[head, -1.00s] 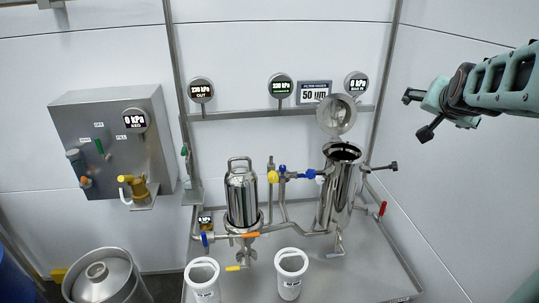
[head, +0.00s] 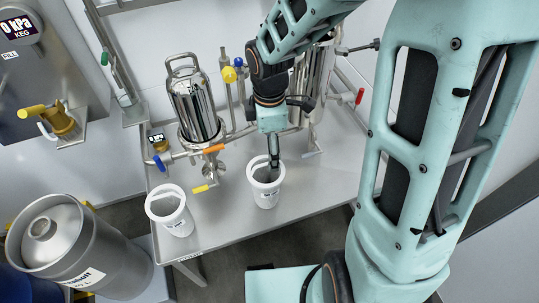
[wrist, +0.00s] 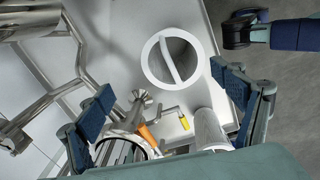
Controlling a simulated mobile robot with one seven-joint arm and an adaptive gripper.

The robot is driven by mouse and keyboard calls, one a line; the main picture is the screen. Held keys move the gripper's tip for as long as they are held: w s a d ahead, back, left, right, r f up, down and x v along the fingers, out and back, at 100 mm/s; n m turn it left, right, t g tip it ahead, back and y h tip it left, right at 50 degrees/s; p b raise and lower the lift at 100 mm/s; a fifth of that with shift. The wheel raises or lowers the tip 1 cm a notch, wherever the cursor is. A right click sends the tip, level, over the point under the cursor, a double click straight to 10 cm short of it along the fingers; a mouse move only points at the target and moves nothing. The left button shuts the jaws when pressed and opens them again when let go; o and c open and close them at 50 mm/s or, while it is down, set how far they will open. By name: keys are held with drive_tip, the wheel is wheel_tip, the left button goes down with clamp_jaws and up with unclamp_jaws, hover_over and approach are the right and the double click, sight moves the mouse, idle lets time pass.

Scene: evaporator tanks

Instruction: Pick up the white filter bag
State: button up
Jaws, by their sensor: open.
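Two white filter bags, alike, with wide rims and bar handles, stand upright on the steel table. The right one (head: 266,197) is under my gripper (head: 273,166); the left one (head: 176,224) stands apart to the left. My gripper points down and is open, one dark finger visible at the right bag's rim. In the wrist view, the fingers (wrist: 165,105) are spread wide. The right bag's rim and handle (wrist: 173,57) lie above the line between them. The left bag (wrist: 209,130) shows lower down, partly hidden by my gripper. I cannot tell whether a finger touches the right bag.
A shiny filter housing (head: 195,112) with orange (head: 213,149) and yellow (head: 201,188) valve handles stands left of my gripper. Another steel housing (head: 310,80) is behind my arm. A keg (head: 75,240) stands at the lower left. The table's front edge runs close to the bags.

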sight(265, 171)
drive_tip(key=shift+s+a+f+n+g, duration=0.4)
drive_tip(key=shift+s+a+f+n, duration=0.25)
drive_tip(key=shift+s+f+n, duration=0.3)
wheel_tip(265, 171, down, 5)
drive_tip(key=shift+s+r+b, duration=0.1)
drive_tip(key=shift+b, duration=0.85)
drive_tip(key=shift+w+d+f+b, duration=0.15)
drive_tip(key=shift+f+b, duration=0.2)
drive_tip(key=shift+f, duration=0.65)
drive_tip(key=shift+w+a+f+b, duration=0.1)
drive_tip(key=shift+f+b, duration=0.2)
drive_tip(key=shift+f, duration=0.65)
drive_tip(key=shift+w+d+f+b, duration=0.15)
drive_tip(key=shift+f+b, duration=0.2)
drive_tip(key=shift+f, duration=0.65)
drive_tip(key=shift+c, duration=0.5)
drive_tip(key=c, duration=1.2)
drive_tip(key=shift+a+r, duration=0.1)
drive_tip(key=shift+r, duration=0.1)
